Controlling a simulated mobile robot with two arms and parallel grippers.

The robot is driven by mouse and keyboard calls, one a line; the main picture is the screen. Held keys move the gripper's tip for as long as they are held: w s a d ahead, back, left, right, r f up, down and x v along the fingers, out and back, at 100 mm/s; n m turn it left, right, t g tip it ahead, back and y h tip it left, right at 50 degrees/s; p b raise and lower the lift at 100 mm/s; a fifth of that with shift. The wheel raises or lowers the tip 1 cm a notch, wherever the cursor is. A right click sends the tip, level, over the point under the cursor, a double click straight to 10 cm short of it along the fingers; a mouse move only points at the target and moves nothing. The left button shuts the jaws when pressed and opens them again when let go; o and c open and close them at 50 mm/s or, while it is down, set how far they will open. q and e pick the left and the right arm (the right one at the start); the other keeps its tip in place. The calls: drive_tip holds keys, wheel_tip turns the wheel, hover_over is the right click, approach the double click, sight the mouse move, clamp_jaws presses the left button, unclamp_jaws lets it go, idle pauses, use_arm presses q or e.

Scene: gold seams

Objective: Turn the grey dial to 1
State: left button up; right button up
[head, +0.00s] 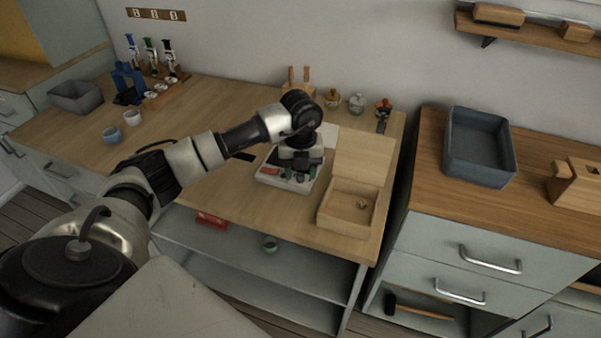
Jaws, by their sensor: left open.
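A low white box (268,180) with small coloured parts on top stands on the wooden counter. My left gripper (298,171) points down right over this box and is open. The gripper and wrist cover much of the box's top. I cannot make out the grey dial or its marks; it may be hidden under the gripper. I cannot tell whether the fingers touch anything. My right gripper is not in view.
An open wooden box (345,219) with a raised lid stands just right of the white box. Jars (357,103) and a block with wooden handles (299,78) are behind. A grey-blue bin (477,147) sits on the right counter, across a gap.

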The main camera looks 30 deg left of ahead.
sight(300, 176)
use_arm(q)
wheel_tip(300, 176, up, 10)
drive_tip(key=shift+f, duration=0.2)
drive_tip(key=shift+s+f, duration=0.1)
idle(0.5)
